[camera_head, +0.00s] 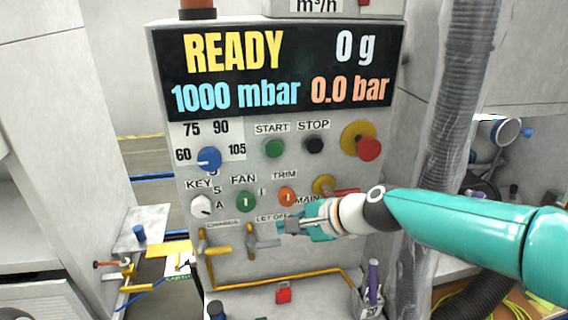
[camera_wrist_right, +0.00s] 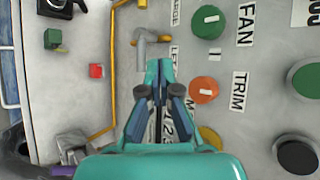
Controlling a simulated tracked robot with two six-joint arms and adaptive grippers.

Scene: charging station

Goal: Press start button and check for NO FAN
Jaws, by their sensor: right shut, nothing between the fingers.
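The control panel (camera_head: 230,170) has a display (camera_head: 280,70) reading READY, 0 g, 1000 mbar and 0.0 bar. The green start button (camera_head: 274,148) sits under the START label, left of the black stop button (camera_head: 314,144). The green FAN knob (camera_head: 244,201) is below, and it also shows in the right wrist view (camera_wrist_right: 207,22). My right gripper (camera_head: 284,226) is shut and empty, in front of the lower panel near the LET OFF label, below the orange TRIM knob (camera_head: 287,196). The start button is above its tip. My left gripper is not in view.
A red emergency button (camera_head: 368,148) is right of the stop button. A blue knob (camera_head: 208,158) and a white KEY knob (camera_head: 202,206) are on the left. A yellow pipe (camera_head: 285,279) and a red block (camera_head: 283,293) are below. A grey hose (camera_head: 455,110) hangs right.

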